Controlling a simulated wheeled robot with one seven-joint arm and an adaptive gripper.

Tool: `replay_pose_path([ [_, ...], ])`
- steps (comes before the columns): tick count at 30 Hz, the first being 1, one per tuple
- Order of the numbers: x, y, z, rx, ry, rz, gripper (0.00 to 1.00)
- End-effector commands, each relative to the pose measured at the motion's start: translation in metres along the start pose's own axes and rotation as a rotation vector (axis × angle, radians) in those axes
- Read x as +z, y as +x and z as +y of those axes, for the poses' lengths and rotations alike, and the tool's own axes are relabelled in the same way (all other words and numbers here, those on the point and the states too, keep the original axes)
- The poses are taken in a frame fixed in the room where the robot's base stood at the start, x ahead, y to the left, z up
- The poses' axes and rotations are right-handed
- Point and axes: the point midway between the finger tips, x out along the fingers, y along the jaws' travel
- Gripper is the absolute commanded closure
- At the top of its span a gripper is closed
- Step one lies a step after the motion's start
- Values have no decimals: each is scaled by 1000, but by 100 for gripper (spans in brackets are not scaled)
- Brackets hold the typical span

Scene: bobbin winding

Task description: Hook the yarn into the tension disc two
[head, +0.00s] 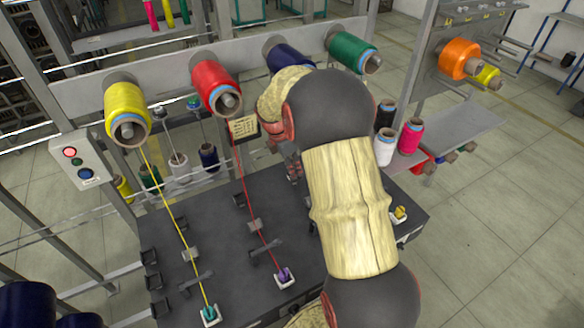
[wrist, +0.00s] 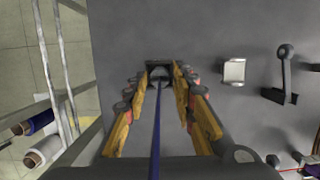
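A blue yarn (wrist: 156,125) runs up the middle of the wrist view, between my gripper's fingers, to a small dark bracket (wrist: 160,68) at the fingertips. My gripper (wrist: 162,76) is open, with one finger on each side of the yarn and bracket. I cannot tell whether the fingers touch the bracket. A pale metal block (wrist: 233,71) and a black lever (wrist: 283,72) stand on the panel to the right, apart from my gripper. Which part is tension disc two is not clear. In the head view, my arm hides the blue yarn's path below the blue spool (head: 283,54).
The dark panel (head: 205,222) carries similar parts for the yellow yarn (head: 170,190) and red yarn (head: 243,180), which run from their spools. A control box (head: 78,160) stands at left. Shelf cones (head: 410,136) stand right of my arm.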

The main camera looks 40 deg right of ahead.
Motion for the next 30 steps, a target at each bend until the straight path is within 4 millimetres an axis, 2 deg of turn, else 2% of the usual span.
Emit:
replay_pose_path([
  [12, 0, 0, 0, 0, 0, 0, 99],
  [20, 2, -7, 0, 1, 0, 0, 100],
  [30, 11, -42, 0, 1, 0, 0, 100],
])
